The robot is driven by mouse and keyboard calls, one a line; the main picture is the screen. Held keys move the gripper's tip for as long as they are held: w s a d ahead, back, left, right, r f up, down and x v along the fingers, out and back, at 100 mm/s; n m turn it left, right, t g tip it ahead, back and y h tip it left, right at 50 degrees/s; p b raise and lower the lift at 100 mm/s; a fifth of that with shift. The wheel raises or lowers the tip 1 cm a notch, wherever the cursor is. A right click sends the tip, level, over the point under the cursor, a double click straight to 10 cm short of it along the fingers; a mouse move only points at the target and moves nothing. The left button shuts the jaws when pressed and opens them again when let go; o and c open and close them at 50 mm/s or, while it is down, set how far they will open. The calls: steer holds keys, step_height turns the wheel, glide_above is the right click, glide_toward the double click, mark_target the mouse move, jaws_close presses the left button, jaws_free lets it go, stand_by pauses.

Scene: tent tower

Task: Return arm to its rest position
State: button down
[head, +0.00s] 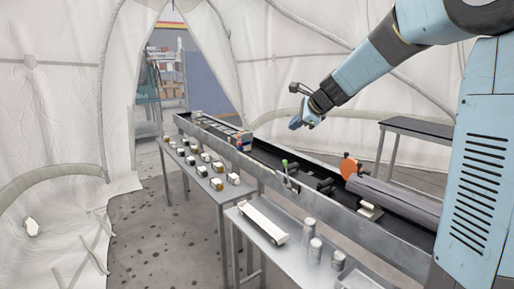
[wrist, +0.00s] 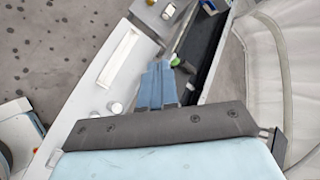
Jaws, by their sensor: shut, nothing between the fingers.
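My arm reaches in from the upper right of the head view. My gripper (head: 297,124) hangs in the air above the far side of the long dark trough and touches nothing that I can see. In the wrist view my gripper (wrist: 158,68) shows as two blue fingers side by side, shut and empty. Below the fingertips lie the table edge and the trough, with clear air between.
A long metal trough (head: 345,226) holds a grey ribbed roll (head: 395,198), an orange disc (head: 349,168) and a green-topped lever (head: 285,165). A side table (head: 215,190) bears several small blocks. A nearer table holds a white tray (head: 263,222) and several cylinders. Tent walls surround everything.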

steer(key=s+d+f+n+g+h, duration=0.15)
steer(key=s+d+n, duration=0.35)
steer(key=s, duration=0.8)
steer(key=s+d+f+n+h, duration=0.1)
steer(key=s+d+n+h, duration=0.1)
steer(key=s+n, duration=0.75)
steer(key=s+d+f+n+g+h, duration=0.15)
steer(key=s+d+n, duration=0.25)
steer(key=s, duration=1.2)
steer(key=w+a+f+m+t+y, duration=0.1)
steer(key=w+a+m, duration=0.15)
steer(key=w, duration=0.95)
steer(key=w+a+m, duration=0.2)
steer(key=w+m, duration=0.1)
steer(key=w, duration=0.8)
steer(key=w+a+f+m+t+y, duration=0.1)
steer(key=w+a+m, duration=0.15)
steer(key=w, duration=0.95)
steer(key=m+t, duration=0.1)
steer(key=m, duration=0.4)
glide_toward(285, 164)
steer(key=shift+h, duration=0.3)
steer(key=x, duration=0.5)
steer(key=shift+s+a+f, duration=0.1)
steer(key=shift+a+f, duration=0.1)
steer(key=shift+f, duration=0.1)
steer(key=shift+w+a+f, duration=0.1)
steer(key=shift+w+f, duration=0.05)
steer(key=shift+w, duration=0.4)
